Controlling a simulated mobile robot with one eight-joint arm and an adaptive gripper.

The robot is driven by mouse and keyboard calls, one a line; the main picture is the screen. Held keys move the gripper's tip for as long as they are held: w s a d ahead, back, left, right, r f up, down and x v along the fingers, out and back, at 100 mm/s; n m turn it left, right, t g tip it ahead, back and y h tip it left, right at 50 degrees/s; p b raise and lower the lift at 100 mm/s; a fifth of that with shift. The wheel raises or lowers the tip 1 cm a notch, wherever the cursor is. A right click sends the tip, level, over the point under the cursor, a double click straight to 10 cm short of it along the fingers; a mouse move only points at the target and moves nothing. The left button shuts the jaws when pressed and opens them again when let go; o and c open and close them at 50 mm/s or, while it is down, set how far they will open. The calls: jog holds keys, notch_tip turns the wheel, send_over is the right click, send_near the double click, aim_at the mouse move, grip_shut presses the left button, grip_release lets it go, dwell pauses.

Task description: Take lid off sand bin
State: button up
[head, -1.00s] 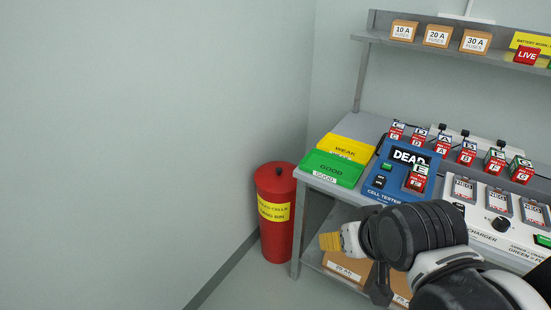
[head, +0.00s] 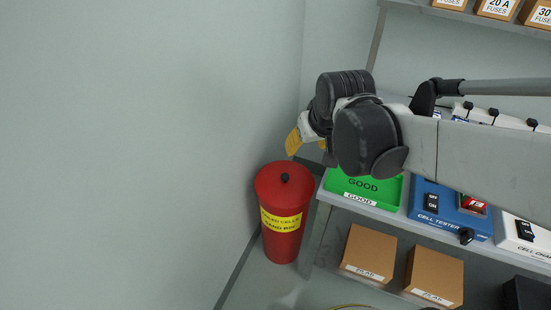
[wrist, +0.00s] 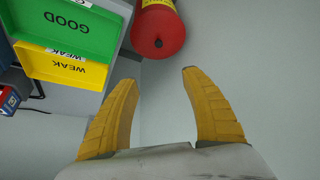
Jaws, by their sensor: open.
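The red sand bin (head: 283,238) stands on the floor between the wall and the bench, with a yellow label on its front. Its red lid (head: 268,183) is on top, with a small black knob (head: 285,178) in the middle. In the wrist view the lid (wrist: 172,28) and knob (wrist: 159,43) show at the top, beyond the fingertips. My gripper (wrist: 158,78) is open and empty, its yellow fingers apart. In the head view my gripper (head: 307,144) appears just above the bin and does not touch the lid.
The bench stands right beside the bin, with a green GOOD tray (head: 335,183) at its near corner and a yellow WEAK tray (wrist: 60,68) next to it. A blue cell tester (head: 445,215) is farther right. Cardboard boxes (head: 368,250) sit below. The wall is close on the left.

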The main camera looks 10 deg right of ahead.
jog(key=w+f, duration=0.3)
jog(key=w, duration=0.3)
jog(key=n+g+p, duration=0.1)
jog(key=g+p, duration=0.1)
jog(key=p, duration=0.1)
send_over(285, 176)
jog(key=s, duration=0.3)
notch_tip(285, 176, down, 20)
jog(key=f, duration=0.1)
jog(key=shift+g, duration=0.3)
jog(key=b+x, duration=0.2)
jog(key=x, duration=0.3)
jog(key=shift+w+f, duration=0.15)
jog(key=shift+w, duration=0.1)
jog(key=b+x, duration=0.3)
jog(key=x, duration=0.2)
jog(key=shift+w+f, duration=0.1)
jog(key=shift+f, duration=0.1)
jog(key=shift+r+y, duration=0.15)
jog(key=shift+y, duration=0.15)
grip_shut()
